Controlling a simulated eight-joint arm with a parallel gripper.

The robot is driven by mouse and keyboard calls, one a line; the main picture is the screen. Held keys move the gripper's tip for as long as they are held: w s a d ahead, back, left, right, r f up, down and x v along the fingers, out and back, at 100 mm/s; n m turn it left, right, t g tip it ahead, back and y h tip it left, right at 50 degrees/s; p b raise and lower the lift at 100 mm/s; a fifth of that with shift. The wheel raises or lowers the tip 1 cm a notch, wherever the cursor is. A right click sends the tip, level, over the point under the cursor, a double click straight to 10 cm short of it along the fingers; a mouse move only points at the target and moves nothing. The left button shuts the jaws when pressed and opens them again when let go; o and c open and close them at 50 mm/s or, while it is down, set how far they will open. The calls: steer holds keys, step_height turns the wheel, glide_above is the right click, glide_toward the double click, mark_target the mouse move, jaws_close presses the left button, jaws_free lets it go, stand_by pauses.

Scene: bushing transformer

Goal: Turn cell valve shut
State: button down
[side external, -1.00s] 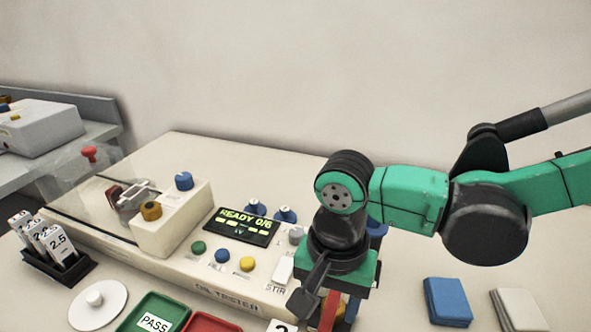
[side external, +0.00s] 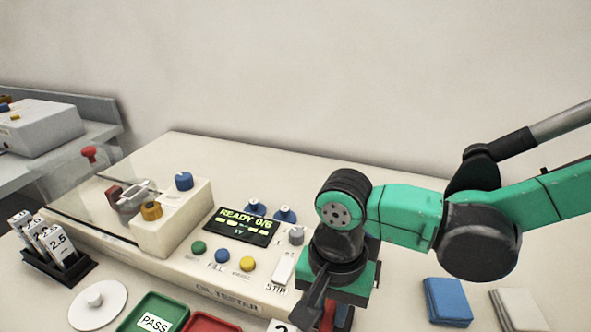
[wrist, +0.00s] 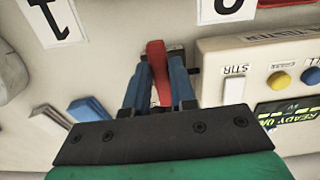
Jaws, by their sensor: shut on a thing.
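A red lever (wrist: 155,52) stands on a fitting beside the end of the cream oil tester (side external: 180,255) in the wrist view. I take it to be the cell valve's handle. My gripper (wrist: 159,76) has its two blue fingers on either side of the lever and is shut on it. In the side view the red lever (side external: 328,317) shows only in part, below my wrist at the tester's right end. Most of my fingers and the valve body are hidden there.
The tester's display (side external: 241,226) reads READY 0/6. The white STIR switch (side external: 282,267) and several knobs are close to my wrist. A green PASS tray (side external: 150,315) and a red tray (side external: 210,324) lie in front. Blue pads (side external: 448,300) lie to the right.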

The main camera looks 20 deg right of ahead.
steer(key=n, duration=0.3)
steer(key=d+n, duration=0.1)
steer(key=shift+s+d+n, duration=0.1)
steer(key=shift+s+n, duration=0.2)
steer(key=shift+s, duration=0.1)
steer(key=n, duration=0.1)
steer(key=d+n, duration=0.1)
steer(key=n, duration=0.2)
steer(key=shift+s+d, duration=0.15)
steer(key=shift+d, duration=0.1)
steer(key=n, duration=0.2)
steer(key=d+n, duration=0.1)
steer(key=n, duration=0.1)
steer(key=shift+w+d+n, duration=0.15)
steer(key=shift+w+n, duration=0.05)
steer(key=shift+n, duration=0.2)
steer(key=shift+w+d+n, duration=0.2)
steer(key=shift+d+n, duration=0.1)
steer(key=shift+n, duration=0.8)
steer(key=shift+w+d+n, duration=0.15)
steer(key=shift+d+n, duration=0.1)
steer(key=shift+n, duration=0.85)
steer(key=c, duration=0.7)
jaws_free()
